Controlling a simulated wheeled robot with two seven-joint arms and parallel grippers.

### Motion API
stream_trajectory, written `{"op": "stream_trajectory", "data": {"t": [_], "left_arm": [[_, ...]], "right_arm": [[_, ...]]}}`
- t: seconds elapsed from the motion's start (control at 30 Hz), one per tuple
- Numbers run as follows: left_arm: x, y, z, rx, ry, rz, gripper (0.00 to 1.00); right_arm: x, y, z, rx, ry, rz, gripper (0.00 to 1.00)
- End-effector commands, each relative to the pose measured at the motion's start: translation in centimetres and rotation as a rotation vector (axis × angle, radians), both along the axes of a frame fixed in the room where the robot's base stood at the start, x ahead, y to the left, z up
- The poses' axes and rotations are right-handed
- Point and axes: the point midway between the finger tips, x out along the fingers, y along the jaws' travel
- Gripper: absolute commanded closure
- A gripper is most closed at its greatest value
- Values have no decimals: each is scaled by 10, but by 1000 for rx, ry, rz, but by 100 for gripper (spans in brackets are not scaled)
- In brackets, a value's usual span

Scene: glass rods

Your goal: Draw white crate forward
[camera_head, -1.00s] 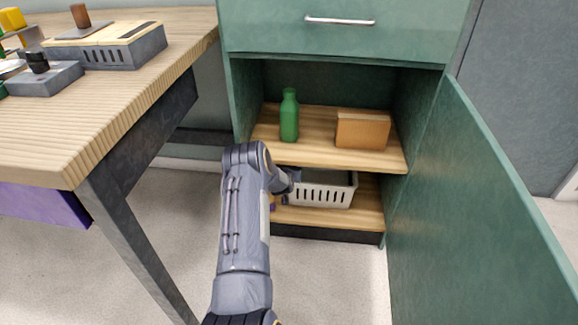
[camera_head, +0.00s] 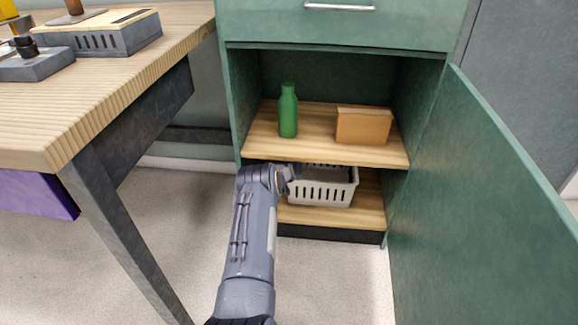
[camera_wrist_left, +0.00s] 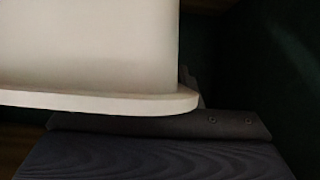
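The white crate (camera_head: 322,192), with slotted sides, sits on the lower shelf of the open green cabinet. Its top is partly hidden under the upper shelf. My left gripper (camera_head: 291,173) is at the crate's left front upper part, mostly hidden by my own wrist. In the left wrist view the crate's pale wall and rim (camera_wrist_left: 100,102) fill the upper left, very close to a dark gripper part (camera_wrist_left: 160,125). Whether the fingers are closed on the rim cannot be told. My right gripper is not in view.
The upper shelf (camera_head: 310,150) holds a green bottle (camera_head: 288,112) and a brown box (camera_head: 363,126). The cabinet door (camera_head: 480,190) stands open at the right. A wooden table (camera_head: 110,85) stands at the left. The floor before the cabinet is clear.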

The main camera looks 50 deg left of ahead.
Motion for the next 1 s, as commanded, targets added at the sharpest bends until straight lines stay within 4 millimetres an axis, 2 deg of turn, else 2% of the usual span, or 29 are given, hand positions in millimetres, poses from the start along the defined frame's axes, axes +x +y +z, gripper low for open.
{"op": "stream_trajectory", "data": {"t": [0.27,0.5,1.0], "left_arm": [[1,0,0,1,1,0,69],[1,0,0,0,0,0,99],[1,-1,0,2,1,-2,100]], "right_arm": [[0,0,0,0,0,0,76],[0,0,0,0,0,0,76],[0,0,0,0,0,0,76]]}}
